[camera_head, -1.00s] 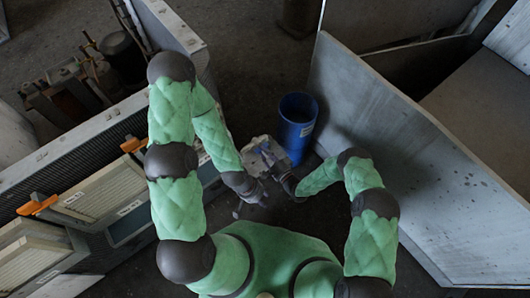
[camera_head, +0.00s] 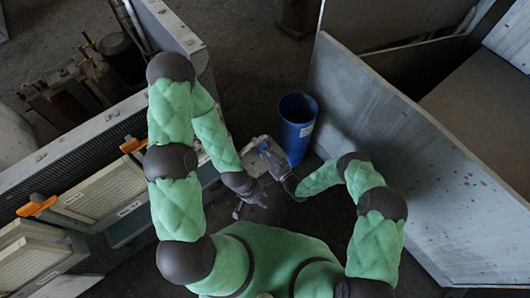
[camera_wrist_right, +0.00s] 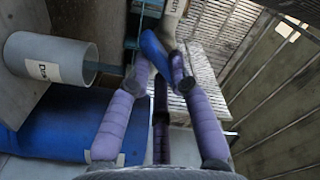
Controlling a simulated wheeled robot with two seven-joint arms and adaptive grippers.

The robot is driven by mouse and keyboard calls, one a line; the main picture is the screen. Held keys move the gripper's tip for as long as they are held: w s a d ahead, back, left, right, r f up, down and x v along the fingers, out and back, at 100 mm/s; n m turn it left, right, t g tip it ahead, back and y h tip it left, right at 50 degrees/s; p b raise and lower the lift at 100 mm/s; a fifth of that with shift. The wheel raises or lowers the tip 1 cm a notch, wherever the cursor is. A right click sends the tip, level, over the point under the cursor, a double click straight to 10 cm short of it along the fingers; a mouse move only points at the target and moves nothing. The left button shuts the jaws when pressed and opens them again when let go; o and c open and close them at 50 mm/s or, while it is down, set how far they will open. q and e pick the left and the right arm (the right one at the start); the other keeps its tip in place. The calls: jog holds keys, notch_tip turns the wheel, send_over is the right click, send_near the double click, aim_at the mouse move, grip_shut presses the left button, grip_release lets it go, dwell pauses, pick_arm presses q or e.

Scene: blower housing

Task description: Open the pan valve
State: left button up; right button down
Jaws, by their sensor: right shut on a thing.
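In the right wrist view, a blue valve handle (camera_wrist_right: 153,48) sits beside a cream pipe (camera_wrist_right: 171,22) with a dark printed label. My right gripper (camera_wrist_right: 160,72) has its purple fingers closed together on this handle, and they hide part of it. In the head view my right gripper (camera_head: 268,153) is beside the blue drum, and the handle is too small there to make out. My left gripper (camera_head: 257,198) is just below it, near the floor, and I see nothing in it. Its fingers are too small to judge.
A blue drum (camera_head: 297,128) stands behind my right gripper. A grey pipe end (camera_wrist_right: 45,60) with a printed label is left of the fingers. A tall grey panel (camera_head: 400,160) stands on the right. Cabinets with orange handles (camera_head: 36,205) line the left.

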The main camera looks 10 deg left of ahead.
jog(key=shift+r+n, duration=0.1)
jog(key=shift+n, duration=4.2)
jog(key=c, duration=1.1)
grip_release()
jog(key=shift+d, duration=0.15)
jog(key=v, duration=1.1)
jog(key=shift+s+d, duration=0.3)
